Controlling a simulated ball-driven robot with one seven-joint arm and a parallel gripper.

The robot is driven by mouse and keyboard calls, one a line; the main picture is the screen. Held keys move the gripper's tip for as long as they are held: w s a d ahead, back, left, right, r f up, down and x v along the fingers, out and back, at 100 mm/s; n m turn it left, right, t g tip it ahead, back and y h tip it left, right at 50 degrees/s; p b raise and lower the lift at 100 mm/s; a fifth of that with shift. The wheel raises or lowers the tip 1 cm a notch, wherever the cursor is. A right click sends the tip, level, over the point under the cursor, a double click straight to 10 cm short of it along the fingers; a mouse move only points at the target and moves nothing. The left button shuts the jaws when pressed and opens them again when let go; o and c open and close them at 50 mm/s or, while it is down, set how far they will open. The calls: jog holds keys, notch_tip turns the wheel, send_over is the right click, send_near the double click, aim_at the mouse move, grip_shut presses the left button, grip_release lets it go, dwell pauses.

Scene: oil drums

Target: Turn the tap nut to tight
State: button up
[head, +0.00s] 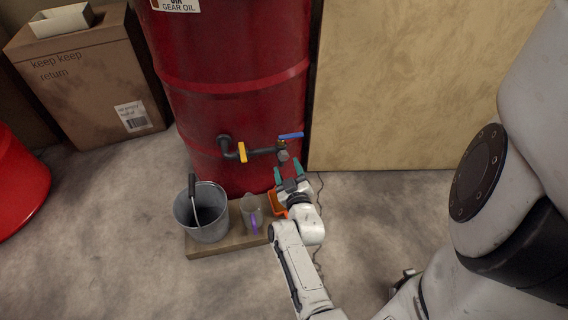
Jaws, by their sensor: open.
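A red oil drum (235,85) stands at the back with a dark pipe and tap low on its front. The pipe carries a yellow handle (242,152) and, to the right, a blue handle (291,136). A small grey round piece, seemingly the tap nut (283,155), sits just below the blue handle. My gripper (288,172) is open, its two green fingertips pointing up toward the nut from just below. In this view the fingertips flank the nut's lower side; I cannot tell whether they touch it.
A wooden board (213,246) below holds a metal bucket (207,222), a clear jug (251,213) and an orange container (275,203), partly behind my gripper. A cardboard box (88,80) stands left, a pale panel (405,85) right. A thin cable lies on the floor.

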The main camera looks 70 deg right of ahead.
aim_at(284, 158)
jog(key=shift+b+x, duration=0.6)
jog(key=shift+x, duration=1.45)
jog(key=c, duration=1)
jog(key=shift+c, duration=0.2)
